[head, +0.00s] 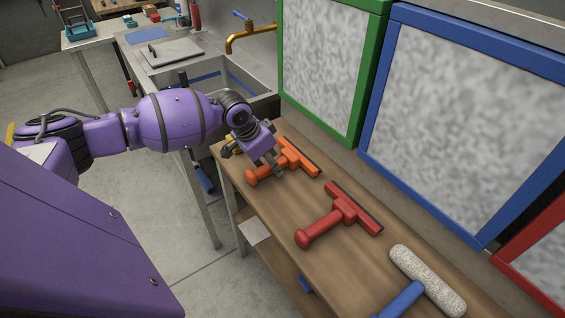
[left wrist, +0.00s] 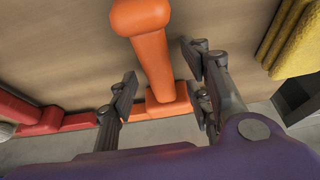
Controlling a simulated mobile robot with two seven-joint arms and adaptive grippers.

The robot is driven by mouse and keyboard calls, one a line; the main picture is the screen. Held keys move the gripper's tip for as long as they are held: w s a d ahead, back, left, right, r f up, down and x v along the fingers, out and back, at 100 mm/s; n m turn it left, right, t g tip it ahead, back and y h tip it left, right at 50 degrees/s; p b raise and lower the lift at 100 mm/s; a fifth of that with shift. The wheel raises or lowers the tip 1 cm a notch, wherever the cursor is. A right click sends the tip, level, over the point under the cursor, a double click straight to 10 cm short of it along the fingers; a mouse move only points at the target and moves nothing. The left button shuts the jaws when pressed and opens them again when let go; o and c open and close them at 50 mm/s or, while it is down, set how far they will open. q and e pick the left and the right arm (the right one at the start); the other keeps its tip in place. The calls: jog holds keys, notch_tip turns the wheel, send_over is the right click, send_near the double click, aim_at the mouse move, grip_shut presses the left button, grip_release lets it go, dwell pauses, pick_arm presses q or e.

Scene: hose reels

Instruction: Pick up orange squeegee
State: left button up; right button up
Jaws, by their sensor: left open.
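The orange squeegee (head: 296,158) lies on the wooden bench at its far left end, with its handle pointing to the lower left in the head view. In the left wrist view its orange handle (left wrist: 152,52) runs down between my gripper's fingers. My left gripper (head: 270,163) is over the squeegee, near where the handle meets the head. Its fingers also show in the left wrist view (left wrist: 160,98), apart on either side of the handle. I cannot tell whether they touch it. The squeegee's head is partly hidden. My right gripper is not in view.
A red squeegee (head: 342,214) lies nearby on the wooden bench (head: 282,218). A white roller with a blue handle (head: 427,280) lies beyond it. A yellow object (left wrist: 297,45) is beside the orange squeegee. Framed panels (head: 330,70) stand behind; a sink (head: 225,80) is left.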

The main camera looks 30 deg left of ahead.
pick_arm(q)
jog(key=shift+f, duration=0.25)
dwell(0.6)
jog(key=shift+c, duration=0.6)
grip_shut()
